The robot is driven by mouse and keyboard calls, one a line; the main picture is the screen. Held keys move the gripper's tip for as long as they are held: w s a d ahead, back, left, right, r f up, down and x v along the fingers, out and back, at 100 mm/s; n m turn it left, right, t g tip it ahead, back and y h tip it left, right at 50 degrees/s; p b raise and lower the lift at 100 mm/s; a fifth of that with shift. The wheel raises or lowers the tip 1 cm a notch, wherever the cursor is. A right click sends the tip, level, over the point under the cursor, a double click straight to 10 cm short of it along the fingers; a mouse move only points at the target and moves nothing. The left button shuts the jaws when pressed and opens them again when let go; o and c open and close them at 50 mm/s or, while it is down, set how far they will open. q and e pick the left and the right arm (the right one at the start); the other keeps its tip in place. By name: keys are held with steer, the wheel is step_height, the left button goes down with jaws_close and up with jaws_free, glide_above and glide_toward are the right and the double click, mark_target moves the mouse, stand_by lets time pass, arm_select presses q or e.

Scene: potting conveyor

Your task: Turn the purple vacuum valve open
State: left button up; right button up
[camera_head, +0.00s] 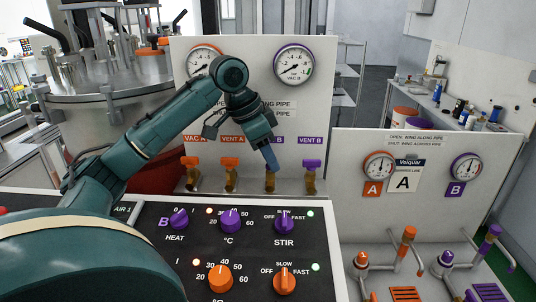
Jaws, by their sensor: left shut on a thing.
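The purple vacuum valve (270,183) is the third of the valves in a row on the white panel, under a label ending in "B". Its brass body shows, but its wing is hidden behind my left gripper (270,160), so I cannot tell which way the wing lies. My left gripper points down and is shut on the valve's wing. The VAC B gauge (294,65) above has a purple rim, and its needle points to the lower left. My right gripper is not in view.
Purple VENT B valve (311,166) stands close on the right; orange VENT A (229,164) and VAC A (191,162) valves stand left. A black control panel (255,250) with knobs lies in front. A lower white panel (440,150) with gauges stands right.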

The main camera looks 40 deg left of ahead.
arm_select(q)
steer(key=shift+m, duration=0.4)
steer(key=o, duration=1)
steer(key=v, duration=1.3)
steer(key=shift+w+a+r, duration=0.15)
